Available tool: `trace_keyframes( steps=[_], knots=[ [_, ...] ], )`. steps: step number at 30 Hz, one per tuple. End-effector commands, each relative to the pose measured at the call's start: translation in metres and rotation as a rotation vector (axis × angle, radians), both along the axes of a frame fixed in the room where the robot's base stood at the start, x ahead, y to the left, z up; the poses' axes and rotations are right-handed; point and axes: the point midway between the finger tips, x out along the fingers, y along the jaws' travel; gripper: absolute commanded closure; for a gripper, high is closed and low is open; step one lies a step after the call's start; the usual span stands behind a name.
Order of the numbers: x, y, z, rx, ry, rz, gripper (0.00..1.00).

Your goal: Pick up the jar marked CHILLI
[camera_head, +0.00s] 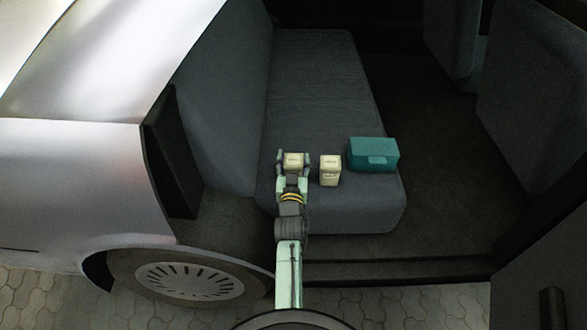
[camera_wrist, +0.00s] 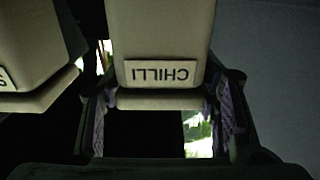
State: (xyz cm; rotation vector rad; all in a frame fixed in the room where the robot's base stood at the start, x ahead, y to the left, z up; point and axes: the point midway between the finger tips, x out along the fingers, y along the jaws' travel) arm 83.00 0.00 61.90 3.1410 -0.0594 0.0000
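The jar marked CHILLI (camera_wrist: 160,40) is a cream, block-shaped jar, its label upside down in the wrist view. In the head view the cream jar (camera_head: 293,160) in front of my arm is between my fingertips, near the seat's left side. My gripper (camera_head: 292,159) reaches it from the front. In the wrist view my gripper (camera_wrist: 163,100) has one finger on each side of the jar, with a thin gap seeming to show at each side. The fingers look open around it. The jar's lower front is hidden by my gripper in the head view.
A second cream jar (camera_head: 329,171) stands close on the right, and a teal box (camera_head: 373,155) beyond it. In the wrist view that other jar (camera_wrist: 35,45) is at the left, its label cut off. The grey seat (camera_head: 320,80) is clear behind; its backrest (camera_head: 222,110) rises at left.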

Motion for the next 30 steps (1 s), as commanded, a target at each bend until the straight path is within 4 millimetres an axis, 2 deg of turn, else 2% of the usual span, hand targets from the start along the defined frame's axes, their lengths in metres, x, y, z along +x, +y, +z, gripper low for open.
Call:
trace_keyframes(
  steps=[2,15,25,30],
  knots=[
    [0.000,0.000,0.000,0.000,0.000,0.000,0.53],
    [0.000,0.000,0.000,0.000,0.000,0.000,0.81],
    [0.001,0.000,0.003,0.000,-0.002,0.000,0.81],
    [0.005,-0.001,0.013,0.000,-0.003,0.001,0.81]
  ],
)
